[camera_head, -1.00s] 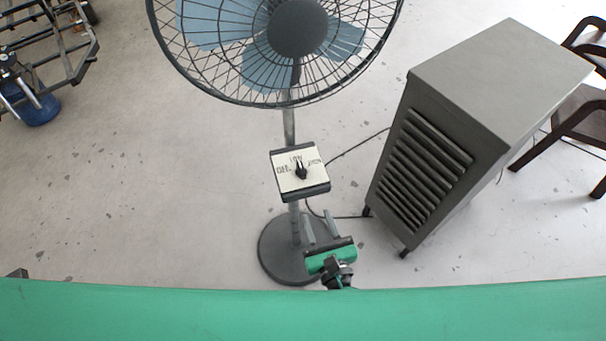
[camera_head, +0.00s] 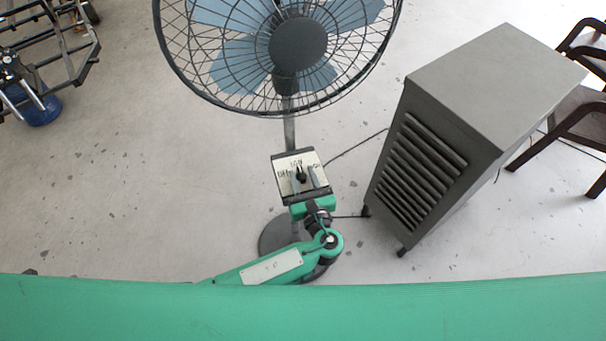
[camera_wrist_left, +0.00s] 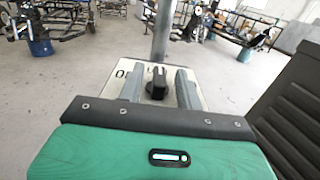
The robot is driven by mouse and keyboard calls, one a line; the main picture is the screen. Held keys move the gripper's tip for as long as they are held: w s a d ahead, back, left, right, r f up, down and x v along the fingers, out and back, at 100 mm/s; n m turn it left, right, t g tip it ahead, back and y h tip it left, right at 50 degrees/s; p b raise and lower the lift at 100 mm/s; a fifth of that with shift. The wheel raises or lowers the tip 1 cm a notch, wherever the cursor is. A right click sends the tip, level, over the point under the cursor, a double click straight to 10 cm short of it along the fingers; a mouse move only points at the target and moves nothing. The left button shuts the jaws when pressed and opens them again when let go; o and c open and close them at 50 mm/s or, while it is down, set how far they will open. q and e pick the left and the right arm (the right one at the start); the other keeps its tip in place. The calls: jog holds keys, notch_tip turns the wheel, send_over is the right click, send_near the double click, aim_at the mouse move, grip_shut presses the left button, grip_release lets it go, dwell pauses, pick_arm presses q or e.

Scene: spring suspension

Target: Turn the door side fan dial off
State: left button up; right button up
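The fan (camera_head: 298,45) stands upright, with a white control plate (camera_head: 312,160) on its pole. A small black dial (camera_head: 301,177) sits in the middle of the plate, among printed labels that include OFF and LOW. In the left wrist view the dial (camera_wrist_left: 157,83) lies between the two grey fingers, with the fingertips close to the plate. My left gripper (camera_head: 306,182) is open, one finger on each side of the dial; contact with the dial cannot be told. My right gripper is not in view.
A grey louvred cooler (camera_head: 440,140) stands right of the fan. A brown chair (camera_head: 570,120) is at the far right. A metal frame (camera_head: 50,60) and blue bucket (camera_head: 38,108) are at upper left. The floor left of the fan is clear.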

pick_arm(q)
grip_shut()
jog(key=shift+w+d+n+g+y, duration=0.1)
jog(key=shift+n+g+y, duration=0.2)
jog(key=shift+n+y, duration=0.3)
jog(key=shift+w+d+n+g+y, duration=0.1)
jog(key=shift+n+g+y, duration=0.25)
jog(key=shift+y, duration=0.45)
jog(key=n+g+y+b, duration=0.1)
jog(key=n+y, duration=0.1)
jog(key=shift+d+g+y, duration=0.1)
jog(key=shift+g+y, duration=0.15)
jog(key=shift+y, duration=0.15)
jog(key=shift+n, duration=0.25)
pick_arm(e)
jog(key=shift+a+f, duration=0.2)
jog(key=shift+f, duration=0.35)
pick_arm(q)
jog(key=shift+g+y, duration=0.3)
jog(key=shift+y, duration=0.1)
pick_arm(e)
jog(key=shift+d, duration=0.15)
pick_arm(q)
grip_release()
